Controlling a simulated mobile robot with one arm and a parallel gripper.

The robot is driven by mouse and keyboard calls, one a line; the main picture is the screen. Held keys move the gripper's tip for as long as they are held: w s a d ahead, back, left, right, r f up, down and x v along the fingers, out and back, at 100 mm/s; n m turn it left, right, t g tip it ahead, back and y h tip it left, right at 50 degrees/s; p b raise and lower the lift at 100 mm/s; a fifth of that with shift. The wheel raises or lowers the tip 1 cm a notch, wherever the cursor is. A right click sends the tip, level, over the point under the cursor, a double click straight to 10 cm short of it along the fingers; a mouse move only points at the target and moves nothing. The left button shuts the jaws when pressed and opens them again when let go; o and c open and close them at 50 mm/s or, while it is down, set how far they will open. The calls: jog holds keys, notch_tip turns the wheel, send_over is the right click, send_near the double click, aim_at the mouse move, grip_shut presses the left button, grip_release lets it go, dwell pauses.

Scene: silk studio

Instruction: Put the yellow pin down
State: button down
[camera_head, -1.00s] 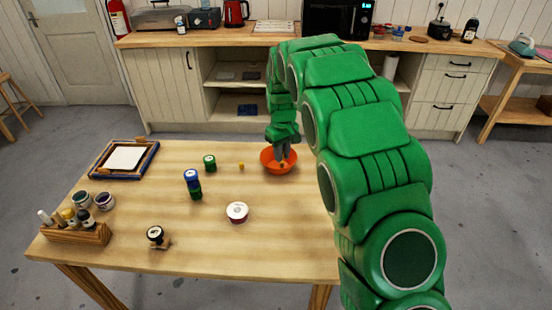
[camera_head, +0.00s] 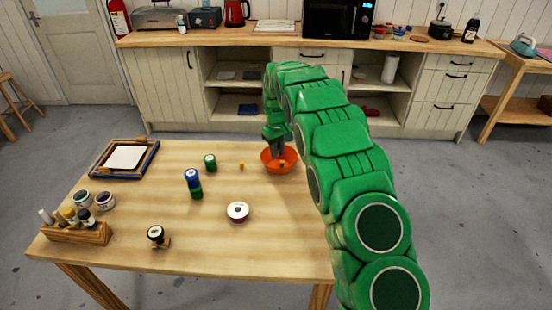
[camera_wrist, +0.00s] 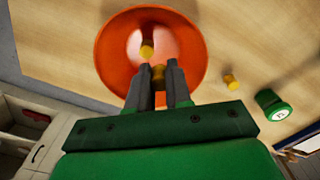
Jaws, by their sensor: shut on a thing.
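My gripper (camera_wrist: 158,72) is shut on a small yellow pin (camera_wrist: 158,77), which shows between its fingers in the wrist view. The gripper is over the orange bowl (camera_wrist: 112,62). A second yellow pin (camera_wrist: 147,50) lies inside the bowl, just past the fingertips. A third yellow pin (camera_wrist: 231,81) is on the bare table outside the bowl; it also shows in the head view (camera_head: 242,166). In the head view the bowl (camera_head: 265,159) stands near the table's far right, with my gripper (camera_head: 282,153) above it. The held pin's lower end is hard to make out.
A framed screen (camera_head: 124,158), jars and a wooden bottle rack (camera_head: 80,235) are farther left. The table's front right is clear.

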aim_at(276, 165)
jog(key=shift+w+a+f, duration=0.15)
jog(key=shift+w+f, duration=0.4)
jog(key=shift+f, duration=0.15)
jog(key=shift+w+a+f, duration=0.1)
jog(key=shift+w+f, duration=0.45)
jog(key=shift+f, duration=1.55)
jog(key=shift+f, duration=0.1)
jog(key=c, duration=1.3)
grip_release()
